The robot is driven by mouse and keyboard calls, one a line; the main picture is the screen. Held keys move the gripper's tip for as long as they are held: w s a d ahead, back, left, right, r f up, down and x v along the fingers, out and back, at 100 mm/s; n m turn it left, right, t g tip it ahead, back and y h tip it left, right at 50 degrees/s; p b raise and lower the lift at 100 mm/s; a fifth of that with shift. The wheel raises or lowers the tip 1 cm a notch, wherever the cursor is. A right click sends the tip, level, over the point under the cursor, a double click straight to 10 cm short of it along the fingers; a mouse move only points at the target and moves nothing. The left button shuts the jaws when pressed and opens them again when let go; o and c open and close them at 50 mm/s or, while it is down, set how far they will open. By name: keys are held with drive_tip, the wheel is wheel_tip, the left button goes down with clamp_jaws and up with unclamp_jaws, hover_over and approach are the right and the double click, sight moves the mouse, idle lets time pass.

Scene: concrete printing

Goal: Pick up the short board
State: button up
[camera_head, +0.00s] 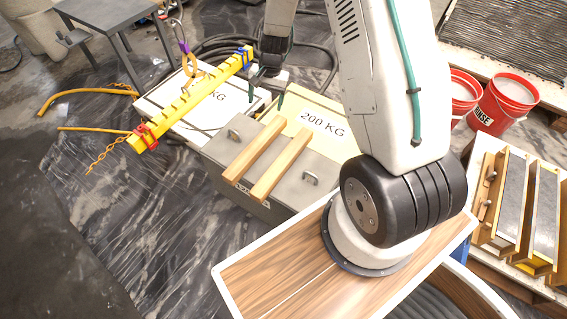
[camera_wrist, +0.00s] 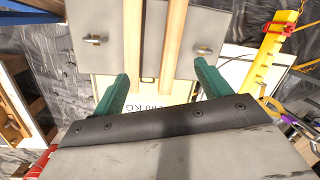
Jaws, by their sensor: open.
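Two light wooden boards lie side by side on the lid edge of a grey box: a left one (camera_head: 254,149) and a right one (camera_head: 281,162). They look close in length, so I cannot tell surely which is the short board. In the wrist view the two boards (camera_wrist: 136,40) (camera_wrist: 173,45) run up and away between my fingers. My gripper (camera_head: 266,88) has green fingers and is open and empty, above the box beyond the boards' far ends. It also shows in the wrist view (camera_wrist: 161,75), its fingertips spread wider than both boards.
Red buckets (camera_head: 503,101) and metal-faced moulds (camera_head: 513,200) stand at right.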

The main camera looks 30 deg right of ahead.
wheel_tip(320, 180, down, 11)
drive_tip(key=d+m, duration=0.2)
drive_tip(key=m+g, duration=0.1)
drive_tip(key=m, duration=0.1)
hover_over(284, 159)
drive_tip(key=shift+h, duration=0.4)
drive_tip(key=f, duration=1.3)
drive_tip(key=shift+w+d+f, duration=0.15)
drive_tip(key=shift+w+d, duration=0.15)
drive_tip(key=shift+d, duration=0.05)
drive_tip(key=f, duration=0.5)
drive_tip(key=a+f, duration=0.1)
drive_tip(key=f, duration=0.1)
drive_tip(key=shift+s+f, duration=0.35)
drive_tip(key=shift+f, duration=0.05)
drive_tip(key=c, duration=1.5)
drive_tip(key=shift+r, duration=0.15)
wheel_tip(284, 159, up, 10)
drive_tip(key=shift+f, duration=0.1)
